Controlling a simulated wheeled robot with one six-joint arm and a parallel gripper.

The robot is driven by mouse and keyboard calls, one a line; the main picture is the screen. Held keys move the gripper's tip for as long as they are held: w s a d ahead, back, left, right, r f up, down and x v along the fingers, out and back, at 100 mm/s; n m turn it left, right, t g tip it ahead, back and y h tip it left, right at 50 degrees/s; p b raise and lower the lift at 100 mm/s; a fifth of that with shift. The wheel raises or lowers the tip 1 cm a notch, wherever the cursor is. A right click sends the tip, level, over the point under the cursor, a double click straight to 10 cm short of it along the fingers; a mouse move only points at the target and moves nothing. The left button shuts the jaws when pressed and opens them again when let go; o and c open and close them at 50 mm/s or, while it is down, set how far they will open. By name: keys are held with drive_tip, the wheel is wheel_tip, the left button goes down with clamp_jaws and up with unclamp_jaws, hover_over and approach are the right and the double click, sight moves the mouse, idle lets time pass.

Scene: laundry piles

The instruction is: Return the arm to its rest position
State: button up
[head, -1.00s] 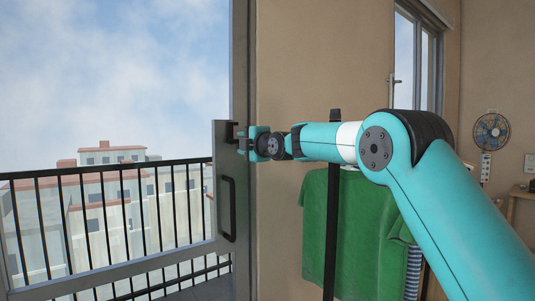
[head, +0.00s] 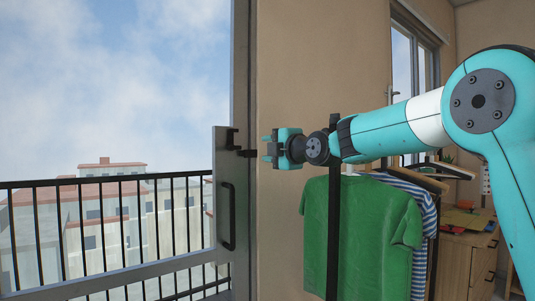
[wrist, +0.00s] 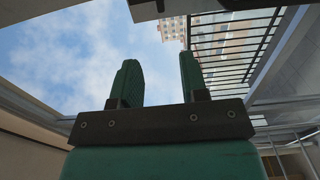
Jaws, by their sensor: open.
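My gripper (head: 268,150) is at the end of my teal arm, in the middle of the head view, with its fingers pointing left. It is in front of the tan wall, just right of the grey door frame, and looks apart from the door's black latch. In the wrist view my gripper (wrist: 158,82) shows two green fingers spread apart with nothing between them. Sky lies behind them. The arm is bent, with its large teal joint at the right of the head view.
A glass door (head: 222,190) with a black handle stands at the left, with a balcony railing (head: 110,230) beyond it. A green shirt (head: 358,235) and a striped shirt (head: 425,215) hang on a rack below the arm. A wooden cabinet (head: 455,262) stands at the right.

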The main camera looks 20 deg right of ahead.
drive_tip(key=shift+a, duration=0.1)
drive_tip(key=s+a+f+m+g+p, duration=0.4)
drive_tip(key=s+a+g, duration=0.1)
drive_tip(key=s, duration=0.5)
drive_tip(key=s+a+f+m+g+p, duration=0.3)
drive_tip(key=s+a+f+m+g, duration=0.15)
drive_tip(key=s, duration=0.55)
drive_tip(key=s+f+m+g+p, duration=0.2)
drive_tip(key=s+f+m+g, duration=0.1)
drive_tip(key=s, duration=0.8)
drive_tip(key=s+f+m+g+h+p, duration=0.1)
drive_tip(key=s+f+m+g+p, duration=0.1)
drive_tip(key=s, duration=0.9)
drive_tip(key=f+m+g, duration=0.1)
drive_tip(key=g, duration=0.1)
drive_tip(key=shift+s+f+g, duration=0.3)
drive_tip(key=shift+f+g, duration=0.05)
drive_tip(key=shift+f, duration=0.05)
drive_tip(key=shift+o, duration=0.3)
